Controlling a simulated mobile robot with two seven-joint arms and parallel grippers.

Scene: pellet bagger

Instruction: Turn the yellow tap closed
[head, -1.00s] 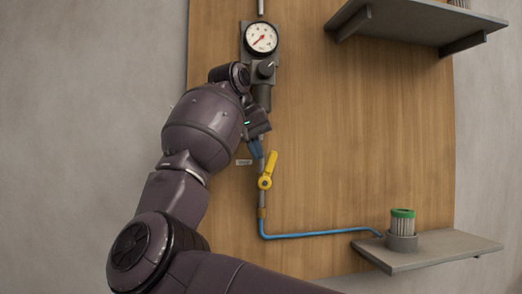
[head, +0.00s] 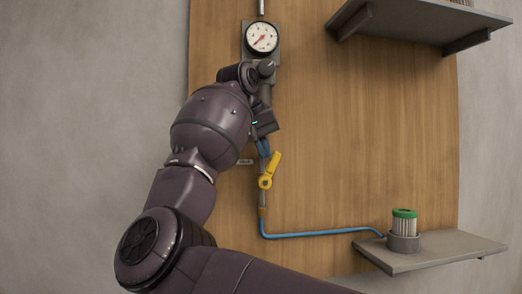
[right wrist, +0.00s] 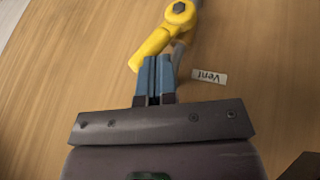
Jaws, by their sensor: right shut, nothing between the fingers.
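The yellow tap (head: 266,182) sits on a vertical pipe on the wooden board. Its lever points up and leans to the right in the head view. In the right wrist view the tap (right wrist: 178,14) is at the top, with its lever running down to the left. My right gripper (head: 264,149) is just above and left of the lever's end. Its blue fingers (right wrist: 157,62) are shut with nothing between them. They are right beside the lever's end and appear to touch it. My left gripper is not in view.
A small "Vent" label (right wrist: 209,76) is beside the pipe. A blue tube (head: 310,235) runs to a green-topped filter (head: 404,221) on a lower shelf (head: 440,253). An upper shelf (head: 420,20) juts out at top right.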

